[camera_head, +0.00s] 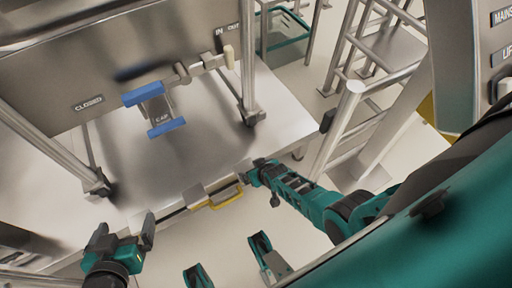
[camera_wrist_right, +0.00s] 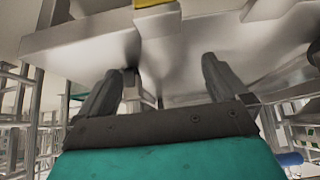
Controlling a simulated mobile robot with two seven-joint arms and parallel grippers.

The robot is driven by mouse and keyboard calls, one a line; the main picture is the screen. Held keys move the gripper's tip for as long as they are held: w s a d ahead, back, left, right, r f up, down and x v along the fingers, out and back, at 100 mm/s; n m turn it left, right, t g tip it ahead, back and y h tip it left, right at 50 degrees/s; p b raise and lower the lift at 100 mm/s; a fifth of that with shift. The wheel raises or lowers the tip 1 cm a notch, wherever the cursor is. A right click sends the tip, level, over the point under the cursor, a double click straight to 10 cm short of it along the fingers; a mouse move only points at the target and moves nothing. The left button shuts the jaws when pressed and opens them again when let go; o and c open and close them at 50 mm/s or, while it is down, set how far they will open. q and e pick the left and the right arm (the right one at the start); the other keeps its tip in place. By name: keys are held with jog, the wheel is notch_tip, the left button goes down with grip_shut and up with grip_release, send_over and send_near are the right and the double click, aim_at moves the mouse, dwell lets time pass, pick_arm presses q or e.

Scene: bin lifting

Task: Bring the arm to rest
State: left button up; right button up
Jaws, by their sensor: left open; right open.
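My left gripper (camera_head: 124,228) is at the lower left of the head view, in front of the bench's front edge. Its two dark fingers are apart with nothing between them. My right arm comes in from the right, and its gripper (camera_head: 248,174) is by the bench edge, close to the right end of a yellow handle (camera_head: 227,197). In the right wrist view the right gripper (camera_wrist_right: 160,66) has its fingers spread. No held object shows between them. I cannot tell whether it touches the bench.
A metal bench (camera_head: 190,165) carries a blue clamp-like part (camera_head: 155,108) under a steel panel (camera_head: 110,65) marked "CLOSED". Metal railings (camera_head: 340,130) stand at the right, with a teal-edged bin (camera_head: 285,38) behind. Pale floor (camera_head: 165,262) shows in front of the bench.

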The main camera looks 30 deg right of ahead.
pick_arm(q)
jog(key=shift+s+a+f, duration=0.3)
jog(key=shift+s, duration=0.1)
pick_arm(e)
jog(key=shift+s+r, duration=0.2)
pick_arm(q)
jog(key=shift+w+r, duration=0.15)
jog(key=shift+r, duration=0.05)
jog(key=shift+d, duration=0.1)
jog(key=r+p, duration=0.1)
jog(key=a+r+p, duration=0.1)
jog(key=p, duration=0.1)
jog(key=s+a+r+p, duration=0.1)
jog(key=p, duration=0.1)
jog(key=shift+y, duration=0.4)
pick_arm(e)
jog(key=s+a+r+t, duration=0.1)
jog(key=s+r, duration=0.2)
jog(key=r, duration=0.5)
jog(key=s+a+r+n+t+y, duration=0.1)
jog(key=s+r, duration=0.3)
jog(key=r, duration=0.5)
jog(key=s+r+n+t, duration=0.1)
jog(key=s+r, duration=0.2)
jog(key=r, duration=0.6)
jog(key=shift+s+a+t+y, duration=0.25)
jog(key=shift+a+t+y, duration=0.05)
jog(key=shift+a+y, duration=0.1)
jog(key=shift+r, duration=0.1)
